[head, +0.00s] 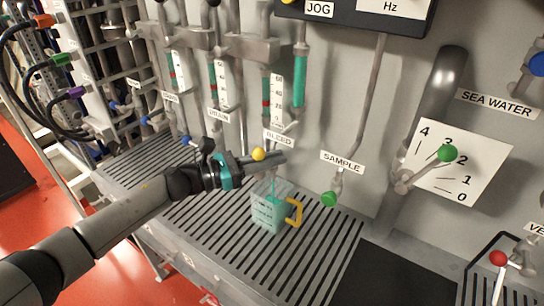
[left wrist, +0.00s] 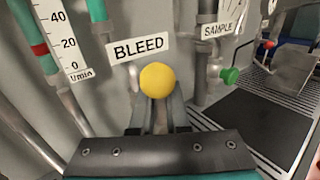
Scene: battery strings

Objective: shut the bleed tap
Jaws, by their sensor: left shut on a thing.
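The bleed tap's yellow ball knob (head: 258,154) is just below the BLEED label (head: 278,137). My left gripper (head: 268,160) reaches in from the left and is shut on the tap's handle at the knob. In the left wrist view the yellow knob (left wrist: 157,79) stands at the ends of the two fingers (left wrist: 158,110), and the BLEED label (left wrist: 140,48) is behind it. The tap's body and spout are mostly hidden by the gripper. A clear jug (head: 268,212) with a yellow handle stands below on the grating, with greenish liquid in it. A thin greenish stream seems to run down into it.
The SAMPLE tap's green knob (head: 329,199) is to the right; it also shows in the left wrist view (left wrist: 229,76). Flow tubes (head: 273,98) and pipes line the wall behind. The slatted grating (head: 320,240) is bare right of the jug.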

